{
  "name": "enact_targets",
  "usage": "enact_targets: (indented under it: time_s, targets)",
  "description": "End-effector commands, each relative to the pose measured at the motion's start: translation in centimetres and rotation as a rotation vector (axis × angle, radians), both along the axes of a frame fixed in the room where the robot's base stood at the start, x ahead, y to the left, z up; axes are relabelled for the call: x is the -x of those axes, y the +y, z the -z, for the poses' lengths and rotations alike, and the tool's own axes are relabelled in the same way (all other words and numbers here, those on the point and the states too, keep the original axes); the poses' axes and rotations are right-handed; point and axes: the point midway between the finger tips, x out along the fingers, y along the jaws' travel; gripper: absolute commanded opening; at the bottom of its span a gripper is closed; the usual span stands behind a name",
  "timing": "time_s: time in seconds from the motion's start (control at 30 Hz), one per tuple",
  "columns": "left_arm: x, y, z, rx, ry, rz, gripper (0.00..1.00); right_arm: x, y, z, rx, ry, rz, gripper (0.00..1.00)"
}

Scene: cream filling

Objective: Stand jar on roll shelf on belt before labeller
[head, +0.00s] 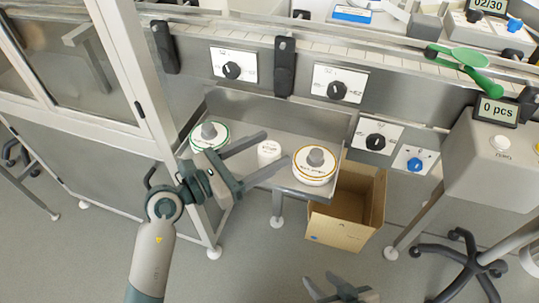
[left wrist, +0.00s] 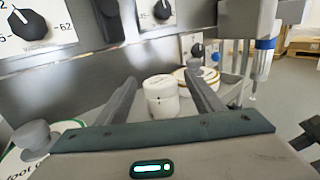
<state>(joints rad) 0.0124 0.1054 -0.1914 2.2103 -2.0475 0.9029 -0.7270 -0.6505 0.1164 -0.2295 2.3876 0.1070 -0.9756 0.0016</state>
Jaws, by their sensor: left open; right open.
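A small white jar (head: 269,152) stands upright on the grey metal roll shelf (head: 240,120), between two label rolls. My left gripper (head: 276,148) is open, its fingers reaching over the shelf on either side of the jar. In the left wrist view the jar (left wrist: 162,97) shows between the open fingers, slightly beyond them; contact is not visible. The belt (head: 390,62) of pale plates runs behind a metal rail above the shelf. My right gripper (head: 340,290) is open and empty at the bottom edge, low over the floor.
A green-edged roll (head: 209,134) and an orange-edged roll (head: 314,165) flank the jar. An open cardboard box (head: 345,215) stands below right. Knob panels line the machine front; a glazed frame rises at left.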

Motion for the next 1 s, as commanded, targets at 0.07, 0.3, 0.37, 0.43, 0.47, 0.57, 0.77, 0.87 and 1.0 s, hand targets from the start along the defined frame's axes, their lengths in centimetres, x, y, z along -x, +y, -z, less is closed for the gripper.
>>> enact_targets:
  time_s: [0.07, 0.3, 0.37, 0.43, 0.47, 0.57, 0.77, 0.87, 1.0]
  targets:
    - [-0.42, -0.65, -0.01, 0.001, 0.0, 0.001, 0.61, -0.01, 0.0, 0.0, 0.0, -0.001, 0.0, 0.41]
    - [-0.67, -1.04, 0.02, -0.001, 0.001, 0.001, 0.61, -0.04, 0.03, -0.04, -0.002, -0.003, 0.0, 0.41]
    - [-0.66, -1.04, 0.02, -0.001, 0.001, 0.001, 0.61, -0.04, 0.04, -0.04, -0.002, -0.003, 0.0, 0.41]
    - [-0.66, -1.03, 0.03, -0.001, 0.001, 0.001, 0.61, -0.05, 0.04, -0.04, -0.002, -0.003, 0.0, 0.41]
    - [-0.66, -1.03, 0.03, -0.001, 0.001, 0.001, 0.61, -0.05, 0.05, -0.05, -0.002, -0.003, 0.0, 0.41]
    - [-0.66, -1.01, 0.03, -0.001, 0.001, 0.001, 0.61, -0.04, 0.06, -0.05, -0.002, -0.003, 0.0, 0.41]
    - [-0.65, -1.01, 0.03, -0.001, 0.001, 0.001, 0.28, -0.04, 0.07, -0.05, -0.002, -0.003, 0.0, 0.41]
    - [-0.65, -1.01, 0.03, -0.001, 0.001, 0.001, 0.15, -0.04, 0.08, -0.05, -0.002, -0.003, -0.001, 0.41]
    - [-0.65, -1.01, 0.0, 0.0, 0.0, 0.001, 0.11, -0.03, 0.08, -0.06, -0.002, -0.003, -0.001, 0.41]
